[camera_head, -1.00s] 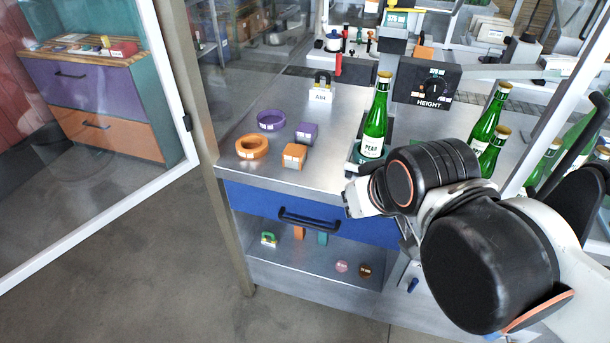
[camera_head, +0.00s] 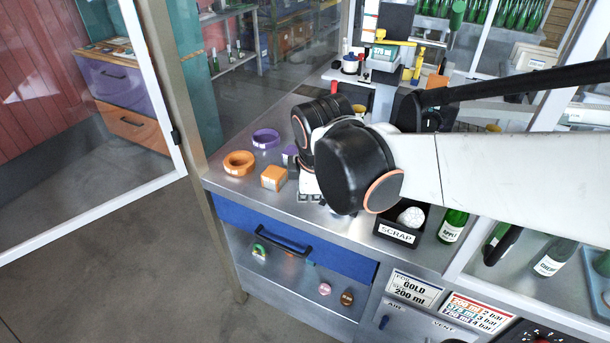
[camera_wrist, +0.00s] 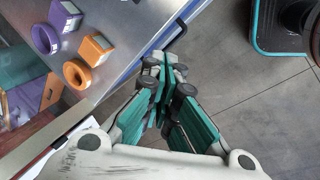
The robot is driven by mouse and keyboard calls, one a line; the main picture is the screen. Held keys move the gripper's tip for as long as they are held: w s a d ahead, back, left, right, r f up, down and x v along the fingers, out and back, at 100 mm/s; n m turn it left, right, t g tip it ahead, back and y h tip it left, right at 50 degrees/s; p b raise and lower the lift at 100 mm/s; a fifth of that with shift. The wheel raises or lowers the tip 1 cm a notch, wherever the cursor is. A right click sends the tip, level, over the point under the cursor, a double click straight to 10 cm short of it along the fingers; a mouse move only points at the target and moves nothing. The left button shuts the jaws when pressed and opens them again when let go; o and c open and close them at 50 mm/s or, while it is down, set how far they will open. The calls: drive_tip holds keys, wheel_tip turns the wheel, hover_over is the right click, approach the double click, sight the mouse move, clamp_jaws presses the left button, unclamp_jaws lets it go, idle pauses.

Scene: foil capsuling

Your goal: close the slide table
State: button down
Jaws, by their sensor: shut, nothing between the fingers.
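My gripper (camera_wrist: 163,82) shows in the wrist view, its teal-padded fingers together and empty. They appear over the floor just off the front edge of the steel counter. In the head view my arm hides most of the gripper. The slide table cannot be made out; my arm covers the area beneath the height unit (camera_head: 408,110). A blue drawer front (camera_head: 237,216) with a black handle (camera_head: 283,240) is under the counter top. The handle also shows in the wrist view (camera_wrist: 180,36), beyond the fingertips.
On the counter (camera_head: 222,184) are an orange ring (camera_head: 239,163), a purple ring (camera_head: 265,138), an orange block (camera_head: 274,178) and a partly hidden purple block (camera_head: 290,154). A scrap bin (camera_head: 398,234) and a green bottle (camera_head: 453,226) stand right. An open glass door (camera_head: 90,175) is left.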

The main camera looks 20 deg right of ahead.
drive_tip(key=w+d+f+n, duration=0.1)
drive_tip(key=w+f+n, duration=0.1)
drive_tip(key=f+n, duration=0.2)
drive_tip(key=w+d+f+n+g, duration=0.1)
drive_tip(key=w+d+f+n, duration=0.1)
drive_tip(key=f, duration=0.4)
drive_tip(key=w+d+f+n+g+h, duration=0.1)
drive_tip(key=w+f+n, duration=0.3)
drive_tip(key=f+n, duration=0.1)
drive_tip(key=shift+d+n, duration=0.25)
drive_tip(key=shift+n, duration=0.25)
drive_tip(key=w+d, duration=0.2)
drive_tip(key=shift+d+r, duration=0.2)
drive_tip(key=shift+d, duration=0.15)
drive_tip(key=shift+w+d, duration=0.2)
drive_tip(key=shift+w, duration=0.05)
drive_tip(key=shift+w, duration=0.15)
